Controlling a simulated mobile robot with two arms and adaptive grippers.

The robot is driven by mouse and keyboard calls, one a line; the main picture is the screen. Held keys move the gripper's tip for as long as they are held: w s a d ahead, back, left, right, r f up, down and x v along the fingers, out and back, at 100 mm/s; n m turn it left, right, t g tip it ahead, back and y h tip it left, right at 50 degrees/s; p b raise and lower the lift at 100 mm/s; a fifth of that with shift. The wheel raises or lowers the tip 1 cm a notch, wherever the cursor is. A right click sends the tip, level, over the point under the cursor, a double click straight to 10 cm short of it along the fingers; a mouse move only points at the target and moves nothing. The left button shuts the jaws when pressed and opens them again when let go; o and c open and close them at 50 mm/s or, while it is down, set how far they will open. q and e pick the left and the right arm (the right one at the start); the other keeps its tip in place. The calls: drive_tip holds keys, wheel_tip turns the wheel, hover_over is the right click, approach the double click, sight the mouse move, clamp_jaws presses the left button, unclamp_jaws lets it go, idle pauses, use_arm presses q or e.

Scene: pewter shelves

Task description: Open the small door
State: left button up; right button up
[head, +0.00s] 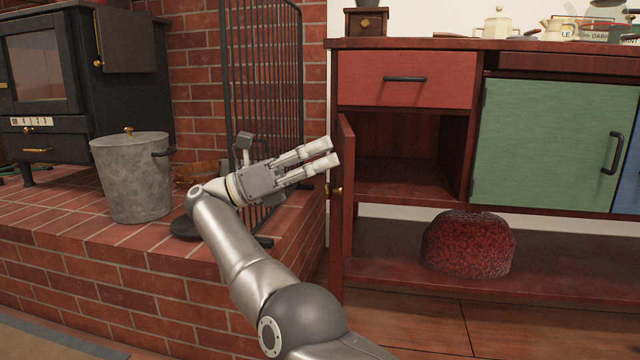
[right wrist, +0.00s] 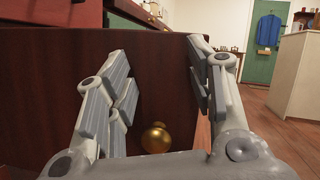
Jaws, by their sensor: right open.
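The small door (head: 344,220) is the dark red door at the left end of the cabinet. It stands swung out, nearly edge-on in the head view, and the compartment behind it (head: 405,150) is open and looks empty. Its brass knob (head: 335,191) is on the door's left face. My right gripper (head: 327,153) is open beside the door's left face, above the knob in the picture. In the right wrist view the knob (right wrist: 157,139) shows between the open fingers, with the door panel (right wrist: 150,70) behind; nothing is gripped. My left gripper is not in view.
A red drawer (head: 405,92) is above the compartment and a green door (head: 540,145) to its right, both shut. A dark red pouf (head: 468,245) sits on the lower shelf. A metal bucket (head: 132,180) and black fire screen (head: 265,80) stand on the brick hearth at left.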

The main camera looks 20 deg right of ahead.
drive_tip(key=shift+r, duration=1.6)
